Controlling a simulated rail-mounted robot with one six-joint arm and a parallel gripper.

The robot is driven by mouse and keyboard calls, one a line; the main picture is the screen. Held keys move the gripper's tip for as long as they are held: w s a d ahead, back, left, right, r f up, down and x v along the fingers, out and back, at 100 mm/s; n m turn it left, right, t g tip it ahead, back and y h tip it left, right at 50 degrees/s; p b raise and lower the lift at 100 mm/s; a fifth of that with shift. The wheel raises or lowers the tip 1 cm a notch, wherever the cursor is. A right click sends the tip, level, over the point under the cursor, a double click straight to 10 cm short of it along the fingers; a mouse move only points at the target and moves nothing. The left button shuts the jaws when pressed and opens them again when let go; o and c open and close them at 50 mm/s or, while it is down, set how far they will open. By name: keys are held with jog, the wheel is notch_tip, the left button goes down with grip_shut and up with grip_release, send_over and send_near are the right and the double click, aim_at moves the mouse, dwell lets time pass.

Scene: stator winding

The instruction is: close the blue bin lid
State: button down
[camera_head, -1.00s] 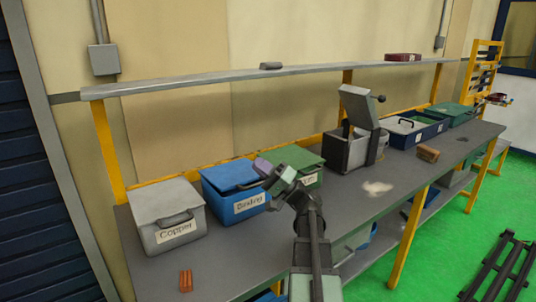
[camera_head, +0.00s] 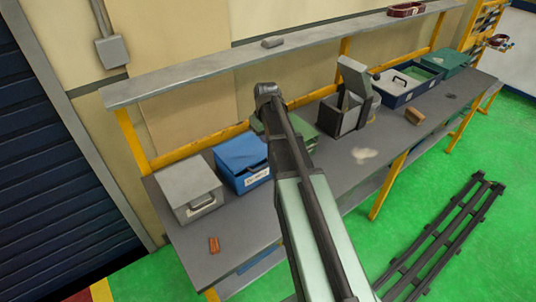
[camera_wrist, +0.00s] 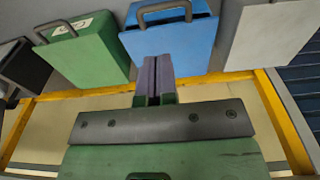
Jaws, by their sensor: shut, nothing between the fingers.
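The blue bin (camera_head: 238,178) stands on the bench between the grey and green bins. Its blue lid (camera_head: 238,150) lies over the top, with the handle toward the front; I cannot tell if it is fully seated. In the wrist view the lid (camera_wrist: 178,42) shows as a flat blue panel with a dark handle at the upper edge. My gripper (camera_wrist: 152,62) is shut and empty, its purple-grey fingers appearing beside the lid's lower left edge. Contact cannot be told. In the head view my arm hides the gripper.
The grey Copper bin (camera_head: 190,182) and green bin (camera_wrist: 95,50) flank the blue one closely. A grey box with its lid raised (camera_head: 352,75) stands further right. A shelf (camera_head: 200,75) runs above the bench. An orange block (camera_head: 214,245) lies near the front edge.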

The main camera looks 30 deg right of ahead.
aim_at(264, 166)
jog(key=f+b, duration=0.9)
jog(key=w+f+b, duration=0.1)
jog(key=f+b, duration=0.3)
jog(key=f, duration=0.1)
jog(key=shift+b, duration=0.4)
